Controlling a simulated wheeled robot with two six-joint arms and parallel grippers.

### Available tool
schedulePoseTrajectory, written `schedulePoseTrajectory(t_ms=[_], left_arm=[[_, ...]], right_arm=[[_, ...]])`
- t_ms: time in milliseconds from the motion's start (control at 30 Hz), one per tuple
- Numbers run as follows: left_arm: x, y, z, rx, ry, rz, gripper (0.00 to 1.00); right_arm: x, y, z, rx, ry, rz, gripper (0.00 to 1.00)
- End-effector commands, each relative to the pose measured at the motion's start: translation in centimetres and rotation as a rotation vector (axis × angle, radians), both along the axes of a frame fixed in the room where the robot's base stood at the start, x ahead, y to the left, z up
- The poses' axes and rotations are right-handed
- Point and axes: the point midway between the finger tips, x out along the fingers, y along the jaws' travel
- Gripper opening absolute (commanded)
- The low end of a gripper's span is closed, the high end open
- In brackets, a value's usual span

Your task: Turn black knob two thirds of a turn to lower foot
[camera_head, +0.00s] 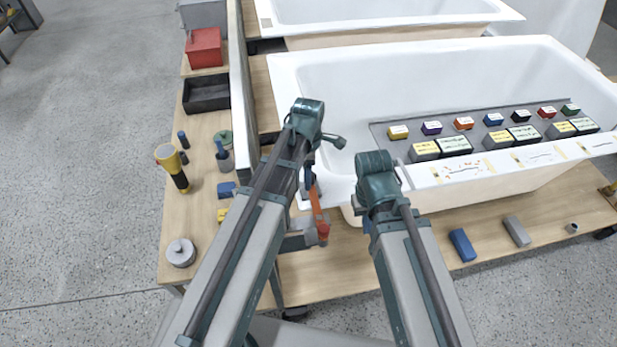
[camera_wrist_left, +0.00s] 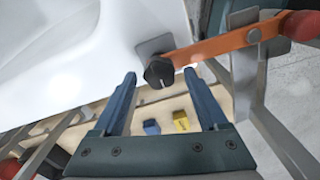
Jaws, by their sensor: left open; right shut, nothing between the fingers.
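The black knob (camera_wrist_left: 158,72) has a pale mark on its face and sits by a grey plate at the white tub's edge in the left wrist view. My left gripper (camera_wrist_left: 160,80) is open, with its blue fingers on either side of the knob; contact cannot be told. In the head view the left fingers are mostly hidden behind my arm, and I cannot make out the knob. My right gripper (camera_head: 367,226) is shut and empty beside the tub's near-left corner, partly hidden by its wrist. I cannot make out the foot clearly.
An orange bar (camera_wrist_left: 225,45) runs right from beside the knob; it also shows in the head view (camera_head: 317,206). The white tub (camera_head: 330,90) holds a grey shelf with several coloured blocks. A yellow-and-black tool (camera_head: 172,165) and grey round weight (camera_head: 180,252) stand on the left bench.

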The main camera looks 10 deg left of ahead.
Motion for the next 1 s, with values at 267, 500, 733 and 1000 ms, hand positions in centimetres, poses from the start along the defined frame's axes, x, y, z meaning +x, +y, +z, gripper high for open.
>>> schedulePoseTrajectory(t_ms=[267,500,733,1000], left_arm=[[0.00,0.00,0.06,0.000,0.000,0.000,0.65],[0.00,0.00,0.06,0.000,0.000,0.000,0.22],[0.00,0.00,0.05,0.000,0.000,0.000,0.00],[0.04,0.01,0.05,0.000,0.000,-0.059,0.00]], right_arm=[[0.00,0.00,0.06,0.000,0.000,0.000,0.00],[0.00,0.00,0.05,0.000,0.000,0.000,0.00],[0.00,0.00,0.05,0.000,0.000,0.000,0.00],[0.00,0.00,0.05,0.000,0.000,0.000,0.00]])
